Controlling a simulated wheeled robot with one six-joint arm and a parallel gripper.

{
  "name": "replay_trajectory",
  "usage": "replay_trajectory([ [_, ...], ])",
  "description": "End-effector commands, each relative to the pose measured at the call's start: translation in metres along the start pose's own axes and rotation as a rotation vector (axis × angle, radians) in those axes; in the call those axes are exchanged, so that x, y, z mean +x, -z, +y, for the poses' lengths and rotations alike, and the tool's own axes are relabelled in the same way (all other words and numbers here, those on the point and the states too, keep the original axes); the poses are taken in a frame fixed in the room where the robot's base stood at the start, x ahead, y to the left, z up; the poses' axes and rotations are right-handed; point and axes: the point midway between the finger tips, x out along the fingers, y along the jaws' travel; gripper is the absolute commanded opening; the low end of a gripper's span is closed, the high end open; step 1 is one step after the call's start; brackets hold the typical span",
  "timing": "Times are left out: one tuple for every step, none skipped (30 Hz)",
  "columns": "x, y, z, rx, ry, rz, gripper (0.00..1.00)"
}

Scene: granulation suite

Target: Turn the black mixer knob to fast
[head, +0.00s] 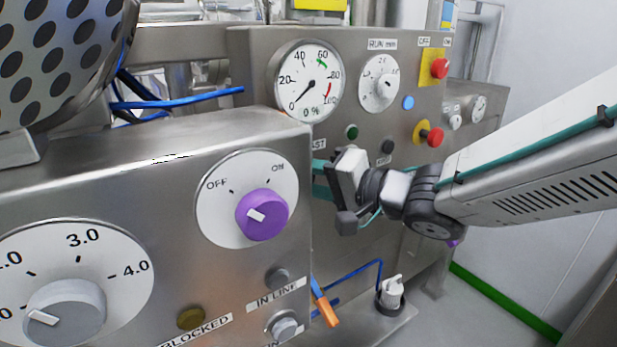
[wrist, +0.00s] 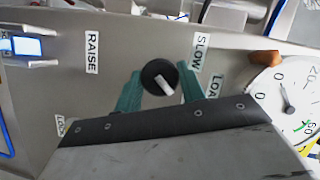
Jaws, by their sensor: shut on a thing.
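The black mixer knob (wrist: 160,77) shows in the wrist view on a grey metal panel, with a white pointer bar across its face slanting toward the lower right. A SLOW label (wrist: 199,52) stands to its upper right. My gripper (wrist: 160,88) has its green fingers on either side of the knob and is shut on it. In the head view my gripper (head: 322,180) reaches behind the corner of the near cabinet, and the knob is hidden there. A label ending in "ST" (head: 320,143) shows partly above the gripper.
A near cabinet with a purple ON/OFF knob (head: 262,214) stands just left of my gripper. A RAISE label (wrist: 92,52) is left of the knob.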

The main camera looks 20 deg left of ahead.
Motion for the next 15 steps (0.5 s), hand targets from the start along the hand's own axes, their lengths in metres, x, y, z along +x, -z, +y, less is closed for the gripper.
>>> replay_trajectory([
  [-0.0003,0.0022,0.0003,0.015,0.005,0.005,0.17],
  [-0.0003,0.0022,0.0002,0.022,0.009,0.005,0.17],
  [-0.0003,0.0021,0.0001,0.031,0.013,0.005,0.17],
  [-0.0003,0.0021,0.0001,0.037,0.015,0.005,0.17],
  [-0.0003,0.0021,0.0001,0.042,0.017,0.005,0.17],
  [-0.0003,0.0021,0.0001,0.047,0.019,0.005,0.17],
  [-0.0002,0.0021,0.0001,0.049,0.020,0.005,0.17],
  [-0.0002,0.0021,0.0000,0.052,0.021,0.005,0.17],
  [-0.0002,0.0021,0.0000,0.054,0.022,0.005,0.17],
  [-0.0002,0.0021,-0.0001,0.055,0.023,0.005,0.17],
  [-0.0002,0.0021,-0.0001,0.056,0.023,0.005,0.17],
  [-0.0002,0.0021,-0.0001,0.056,0.023,0.005,0.17],
  [-0.0002,0.0021,-0.0001,0.057,0.024,0.005,0.17],
  [-0.0002,0.0021,-0.0002,0.057,0.024,0.005,0.17],
  [-0.0002,0.0020,-0.0002,0.057,0.024,0.005,0.17],
])
